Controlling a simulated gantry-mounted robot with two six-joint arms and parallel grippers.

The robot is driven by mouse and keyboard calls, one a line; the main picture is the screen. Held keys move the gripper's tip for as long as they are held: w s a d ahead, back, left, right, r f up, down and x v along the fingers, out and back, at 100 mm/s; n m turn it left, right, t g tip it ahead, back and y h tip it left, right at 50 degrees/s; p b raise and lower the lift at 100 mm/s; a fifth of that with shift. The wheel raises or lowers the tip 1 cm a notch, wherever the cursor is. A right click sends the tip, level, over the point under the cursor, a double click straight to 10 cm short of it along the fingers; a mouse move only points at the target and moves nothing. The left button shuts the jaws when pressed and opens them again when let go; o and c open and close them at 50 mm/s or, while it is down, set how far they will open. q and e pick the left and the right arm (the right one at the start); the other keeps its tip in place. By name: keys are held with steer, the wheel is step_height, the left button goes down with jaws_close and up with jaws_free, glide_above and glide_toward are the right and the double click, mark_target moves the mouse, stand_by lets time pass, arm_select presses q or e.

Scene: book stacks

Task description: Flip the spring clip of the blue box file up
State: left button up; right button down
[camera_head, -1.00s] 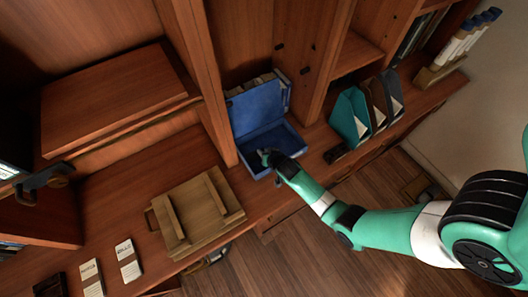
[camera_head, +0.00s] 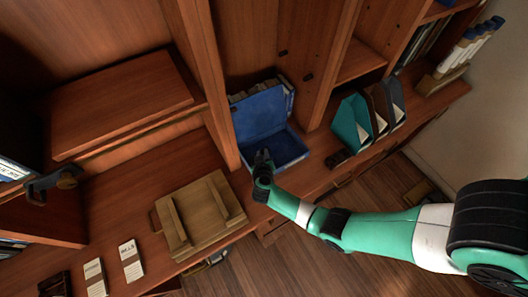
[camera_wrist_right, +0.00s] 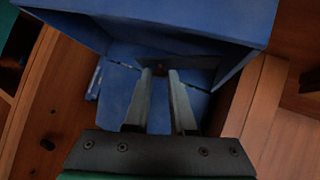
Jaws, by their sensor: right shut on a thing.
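The blue box file (camera_head: 268,136) stands open on the wooden desk in the head view, its lid (camera_head: 262,108) raised at the back. It also fills the upper part of the right wrist view (camera_wrist_right: 200,22). My right gripper (camera_head: 263,158) reaches in over the box's front edge. In the right wrist view its two fingers (camera_wrist_right: 160,76) are close together, their tips at a small dark metal piece, seemingly the spring clip (camera_wrist_right: 183,62), inside the box. The fingers are shut on it; their tips partly hide it. My left gripper is in neither view.
A wooden press-like board (camera_head: 200,212) lies left of the box. Teal and dark magazine holders (camera_head: 352,122) stand to the right, with a small dark object (camera_head: 338,158) before them. Upright wooden partitions (camera_head: 212,85) flank the box. Labelled cards (camera_head: 131,259) lie at lower left.

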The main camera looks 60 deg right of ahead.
steer(key=shift+w+a+r, duration=0.1)
steer(key=shift+r, duration=0.05)
stand_by(0.3)
steer(key=c, duration=0.7)
jaws_free()
steer(key=shift+c, duration=0.2)
steer(key=p+v, duration=1)
steer(key=p, duration=0.3)
steer(key=shift+w+p, duration=0.15)
steer(key=shift+p, duration=0.2)
steer(key=shift+p+v, duration=0.45)
steer(key=shift+v, duration=0.35)
